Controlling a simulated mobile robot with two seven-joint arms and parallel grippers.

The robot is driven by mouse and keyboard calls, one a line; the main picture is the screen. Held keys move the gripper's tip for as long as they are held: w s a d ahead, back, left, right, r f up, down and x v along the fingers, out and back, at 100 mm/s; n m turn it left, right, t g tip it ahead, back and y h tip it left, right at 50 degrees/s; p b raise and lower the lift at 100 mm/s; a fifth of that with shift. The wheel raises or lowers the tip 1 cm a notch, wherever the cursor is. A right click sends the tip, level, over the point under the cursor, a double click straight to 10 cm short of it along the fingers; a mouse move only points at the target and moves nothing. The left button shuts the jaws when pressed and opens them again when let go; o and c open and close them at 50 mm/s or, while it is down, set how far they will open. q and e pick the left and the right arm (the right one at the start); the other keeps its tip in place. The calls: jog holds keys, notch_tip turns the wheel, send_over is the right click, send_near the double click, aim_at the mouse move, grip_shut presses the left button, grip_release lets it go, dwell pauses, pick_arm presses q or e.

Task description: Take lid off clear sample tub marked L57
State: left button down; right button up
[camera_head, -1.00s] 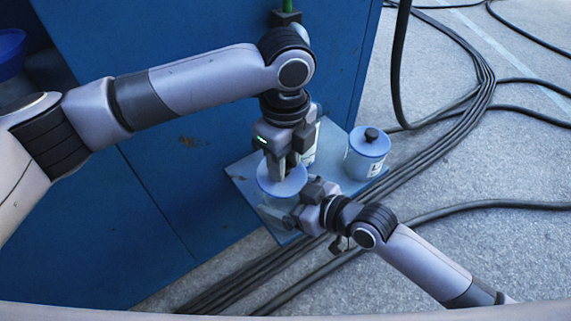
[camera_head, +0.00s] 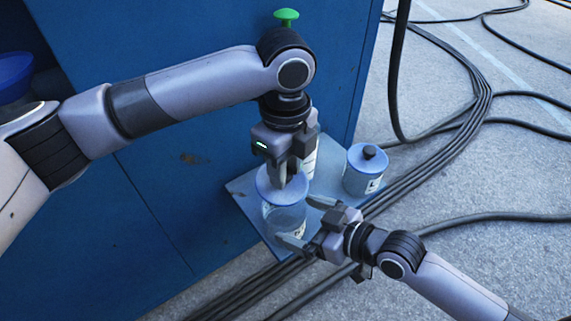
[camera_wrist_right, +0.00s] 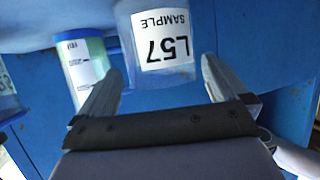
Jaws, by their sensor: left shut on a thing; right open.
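The clear tub (camera_head: 285,219) stands on a small blue shelf in the head view. Its label L57 SAMPLE appears upside down on the tub in the right wrist view (camera_wrist_right: 162,38). My left gripper (camera_head: 281,180) points down over the tub, shut on the blue lid (camera_head: 266,190) at its middle; the fingers hide the grip point. I cannot tell whether there is a gap between lid and tub. My right gripper (camera_head: 298,221) is open beside the tub, fingers pointing at it; its two fingers also show apart and empty in the right wrist view (camera_wrist_right: 160,85).
A second tub with a blue lid and black knob (camera_head: 364,172) stands at the shelf's right. A white labelled container (camera_head: 310,158) stands behind my left gripper. The shelf (camera_head: 243,188) adjoins a blue cabinet (camera_head: 150,200). Black cables (camera_head: 470,110) lie on the floor.

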jog(key=p+v, duration=0.1)
jog(key=v, duration=0.6)
jog(key=shift+s, duration=0.1)
